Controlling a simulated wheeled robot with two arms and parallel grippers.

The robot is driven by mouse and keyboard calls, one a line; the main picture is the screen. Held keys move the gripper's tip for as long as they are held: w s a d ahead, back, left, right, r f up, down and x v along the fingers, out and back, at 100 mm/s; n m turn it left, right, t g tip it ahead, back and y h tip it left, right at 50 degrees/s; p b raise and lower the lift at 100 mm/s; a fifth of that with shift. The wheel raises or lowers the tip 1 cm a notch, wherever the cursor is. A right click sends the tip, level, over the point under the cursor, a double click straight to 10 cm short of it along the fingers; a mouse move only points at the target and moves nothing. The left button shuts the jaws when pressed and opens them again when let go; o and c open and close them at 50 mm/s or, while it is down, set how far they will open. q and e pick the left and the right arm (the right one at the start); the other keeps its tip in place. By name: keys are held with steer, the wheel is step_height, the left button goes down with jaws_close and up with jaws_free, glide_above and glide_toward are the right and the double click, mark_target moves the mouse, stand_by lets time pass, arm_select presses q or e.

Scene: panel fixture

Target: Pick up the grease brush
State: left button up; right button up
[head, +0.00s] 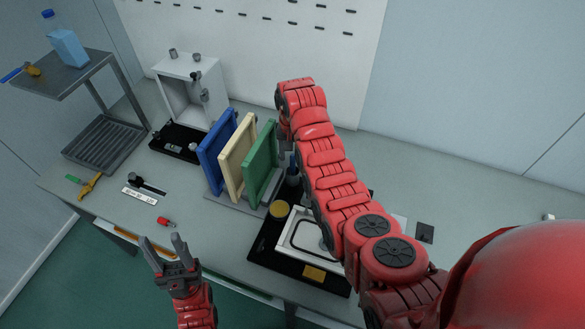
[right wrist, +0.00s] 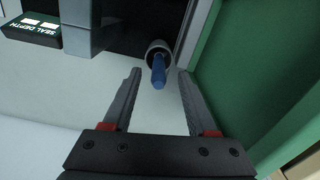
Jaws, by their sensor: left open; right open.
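A blue handle (right wrist: 158,72), which looks like the grease brush, stands in a round grey cup (right wrist: 153,46) in the right wrist view. Its lower end is hidden inside the cup. My right gripper (right wrist: 159,75) is open, with the top of the handle between its two fingertips and a gap on both sides. In the head view my right arm largely hides this spot, beside the green panel (head: 261,163). My left gripper (head: 165,246) is open and empty near the table's front edge.
The green panel (right wrist: 235,80) stands close to the right finger in the right wrist view. A block marked SEAL DEPTH (right wrist: 32,32) is at upper left. In the head view, cream (head: 238,150) and blue panels (head: 215,155) stand left of the green one. A black tray (head: 262,248) lies in front.

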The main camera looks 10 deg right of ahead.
mark_target(293, 174)
steer(key=shift+f+p, duration=0.6)
steer(key=shift+f, duration=1.1)
jaws_close()
